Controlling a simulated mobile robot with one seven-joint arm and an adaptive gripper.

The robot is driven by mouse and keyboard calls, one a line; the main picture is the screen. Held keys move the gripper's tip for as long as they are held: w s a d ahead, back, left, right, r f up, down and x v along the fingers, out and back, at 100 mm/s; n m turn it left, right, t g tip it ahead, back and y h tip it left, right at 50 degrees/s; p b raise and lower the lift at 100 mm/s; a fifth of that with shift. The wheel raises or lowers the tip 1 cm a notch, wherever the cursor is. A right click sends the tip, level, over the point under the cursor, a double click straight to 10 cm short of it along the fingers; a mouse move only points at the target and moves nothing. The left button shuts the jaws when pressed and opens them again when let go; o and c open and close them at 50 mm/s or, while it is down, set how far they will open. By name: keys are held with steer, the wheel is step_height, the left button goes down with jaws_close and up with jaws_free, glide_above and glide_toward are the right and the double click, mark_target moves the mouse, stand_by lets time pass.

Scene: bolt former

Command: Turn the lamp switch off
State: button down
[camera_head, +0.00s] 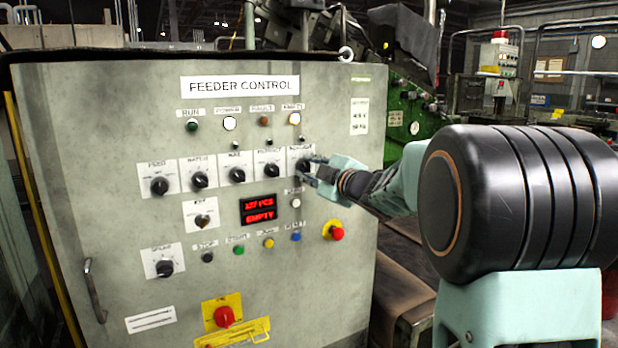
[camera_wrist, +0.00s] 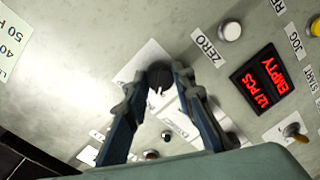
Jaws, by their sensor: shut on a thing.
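A black rotary knob (camera_head: 303,165) is the rightmost of the upper knob row on the grey feeder control panel (camera_head: 110,110). Its label is too small to read, so I cannot tell by name whether it is the lamp switch. My gripper (camera_head: 313,170) reaches in from the right, its fingertips at this knob. In the wrist view, the knob (camera_wrist: 160,74) sits between the two fingertips of my gripper (camera_wrist: 158,82), which are shut on it. The fingers partly hide the knob's plate.
Other knobs (camera_head: 271,171) stand close to the left. Push buttons (camera_head: 295,203), a red display (camera_head: 258,210) and a red emergency stop (camera_head: 336,233) lie below. Indicator lamps (camera_head: 294,118) run above; the rightmost glows. Green machinery (camera_head: 410,120) stands behind the panel.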

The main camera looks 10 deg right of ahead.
steer(key=shift+n+b, duration=0.65)
steer(key=shift+n, duration=0.35)
steer(key=c, duration=1.6)
jaws_free()
steer(key=v, duration=1.2)
steer(key=shift+s+a, duration=0.1)
